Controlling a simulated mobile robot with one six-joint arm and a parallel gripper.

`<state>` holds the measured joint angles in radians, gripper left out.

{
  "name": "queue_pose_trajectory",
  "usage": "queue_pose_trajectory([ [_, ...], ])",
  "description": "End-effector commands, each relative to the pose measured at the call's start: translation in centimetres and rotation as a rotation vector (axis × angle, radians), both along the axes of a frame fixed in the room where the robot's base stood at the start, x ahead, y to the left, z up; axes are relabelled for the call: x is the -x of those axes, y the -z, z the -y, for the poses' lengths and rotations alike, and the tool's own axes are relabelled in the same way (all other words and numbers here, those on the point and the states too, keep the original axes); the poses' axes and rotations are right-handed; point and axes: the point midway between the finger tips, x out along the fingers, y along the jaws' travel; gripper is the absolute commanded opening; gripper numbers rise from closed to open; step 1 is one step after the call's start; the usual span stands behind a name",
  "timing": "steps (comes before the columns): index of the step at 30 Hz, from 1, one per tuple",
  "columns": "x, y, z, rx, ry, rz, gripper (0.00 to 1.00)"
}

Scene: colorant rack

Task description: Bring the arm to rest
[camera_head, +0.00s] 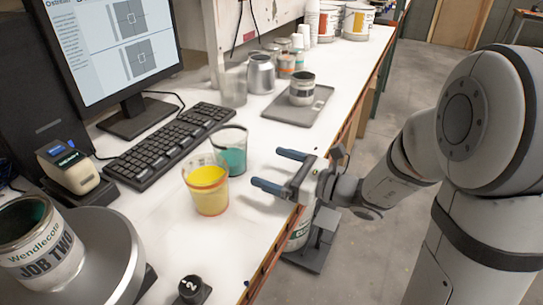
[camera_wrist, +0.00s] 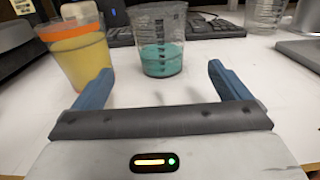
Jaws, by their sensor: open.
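My gripper (camera_head: 279,170) is open and empty, held over the front edge of the white bench (camera_head: 255,215). Its two blue fingers point left toward two beakers. In the wrist view my gripper (camera_wrist: 160,90) shows its fingers spread wide with nothing between them. The beaker of yellow liquid (camera_head: 208,190) stands just left of the fingertips; it also shows in the wrist view (camera_wrist: 80,60), near the left finger. The beaker of teal liquid (camera_head: 231,155) stands behind it, and in the wrist view (camera_wrist: 161,58) it is ahead, between and beyond the fingers.
A keyboard (camera_head: 170,150) and monitor (camera_head: 115,50) are at the left. A can marked JOB TWO (camera_head: 45,245) sits on a round grey plate at the lower left. A grey tray (camera_head: 318,112) holds a small can (camera_head: 302,92). A black knob (camera_head: 190,289) is near the front edge.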

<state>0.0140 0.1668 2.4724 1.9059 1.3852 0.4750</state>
Motion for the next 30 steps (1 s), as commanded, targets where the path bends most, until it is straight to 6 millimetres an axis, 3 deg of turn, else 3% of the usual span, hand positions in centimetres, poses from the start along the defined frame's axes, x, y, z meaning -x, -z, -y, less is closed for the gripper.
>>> queue_pose_trajectory([
  [8, 1.2, -0.5, -0.4, 0.054, -0.051, 0.034, 0.96],
  [13, 5.5, -1.5, -0.9, 0.258, -0.235, 0.167, 0.96],
  [17, 9.3, -1.3, -0.1, 0.468, -0.412, 0.310, 0.96],
  [23, 13.1, -1.0, 2.9, 0.762, -0.643, 0.515, 0.96],
  [30, 15.6, -1.8, 9.9, 1.204, -0.976, 0.827, 0.96],
])
